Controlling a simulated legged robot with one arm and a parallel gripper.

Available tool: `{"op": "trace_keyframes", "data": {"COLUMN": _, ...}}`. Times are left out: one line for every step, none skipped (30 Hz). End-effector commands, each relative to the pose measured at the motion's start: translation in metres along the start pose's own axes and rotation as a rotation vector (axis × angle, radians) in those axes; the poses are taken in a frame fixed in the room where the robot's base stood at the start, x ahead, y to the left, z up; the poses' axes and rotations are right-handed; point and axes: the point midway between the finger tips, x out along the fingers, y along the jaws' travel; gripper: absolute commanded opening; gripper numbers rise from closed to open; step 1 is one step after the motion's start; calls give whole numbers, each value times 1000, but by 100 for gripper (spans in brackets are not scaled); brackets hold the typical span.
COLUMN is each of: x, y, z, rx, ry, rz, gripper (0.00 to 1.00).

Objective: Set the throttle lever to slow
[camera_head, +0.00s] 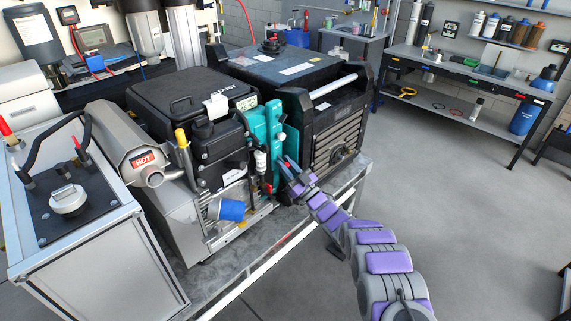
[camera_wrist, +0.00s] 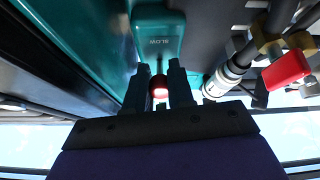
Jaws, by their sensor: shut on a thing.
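The throttle lever (camera_wrist: 159,90) has a thin dark stem and a red knob. It shows in the wrist view just below the teal housing (camera_wrist: 156,20), close to the word SLOW. My gripper (camera_wrist: 158,74) has its two dark fingers on either side of the knob and is shut on it. In the head view my gripper (camera_head: 284,166) reaches the right side of the teal housing (camera_head: 262,135) on the engine. The lever's exact setting cannot be told, and the gripper hides much of it in the head view.
A red valve handle (camera_wrist: 288,70) and a white-and-black fitting (camera_wrist: 222,78) lie right of my fingers in the wrist view. A blue filter (camera_head: 231,210) and a grey muffler marked HOT (camera_head: 143,163) sit on the engine's left.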

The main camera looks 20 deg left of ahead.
Motion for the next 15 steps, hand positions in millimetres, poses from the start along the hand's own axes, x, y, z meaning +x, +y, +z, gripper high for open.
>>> {"op": "trace_keyframes", "data": {"x": -2, "y": 1, "z": 4, "rx": 1, "ry": 14, "rz": 5, "gripper": 0}}
{"op": "trace_keyframes", "data": {"x": -2, "y": 1, "z": 3, "rx": -1, "ry": 25, "rz": 6, "gripper": 0}}
{"op": "trace_keyframes", "data": {"x": -2, "y": 1, "z": 4, "rx": -1, "ry": 39, "rz": 8, "gripper": 0}}
{"op": "trace_keyframes", "data": {"x": -2, "y": 1, "z": 4, "rx": -1, "ry": 47, "rz": 10, "gripper": 0}}
{"op": "trace_keyframes", "data": {"x": -2, "y": 1, "z": 5, "rx": -1, "ry": 55, "rz": 12, "gripper": 0}}
{"op": "trace_keyframes", "data": {"x": -3, "y": 1, "z": 6, "rx": 0, "ry": 64, "rz": 14, "gripper": 0}}
{"op": "trace_keyframes", "data": {"x": -3, "y": 0, "z": 7, "rx": 0, "ry": 70, "rz": 15, "gripper": 0}}
{"op": "trace_keyframes", "data": {"x": -3, "y": 0, "z": 7, "rx": 0, "ry": 76, "rz": 16, "gripper": 0}}
{"op": "trace_keyframes", "data": {"x": -3, "y": 0, "z": 7, "rx": -1, "ry": 84, "rz": 16, "gripper": 0}}
{"op": "trace_keyframes", "data": {"x": -2, "y": 0, "z": 7, "rx": -1, "ry": 89, "rz": 17, "gripper": 0}}
{"op": "trace_keyframes", "data": {"x": -2, "y": 0, "z": 7, "rx": -2, "ry": 94, "rz": 17, "gripper": 0}}
{"op": "trace_keyframes", "data": {"x": -2, "y": 0, "z": 7, "rx": -2, "ry": 98, "rz": 18, "gripper": 0}}
{"op": "trace_keyframes", "data": {"x": -2, "y": 1, "z": 7, "rx": -2, "ry": 101, "rz": 18, "gripper": 0}}
{"op": "trace_keyframes", "data": {"x": -2, "y": 1, "z": 7, "rx": -2, "ry": 104, "rz": 18, "gripper": 0}}
{"op": "trace_keyframes", "data": {"x": -1, "y": 0, "z": 7, "rx": -2, "ry": 106, "rz": 19, "gripper": 0}}
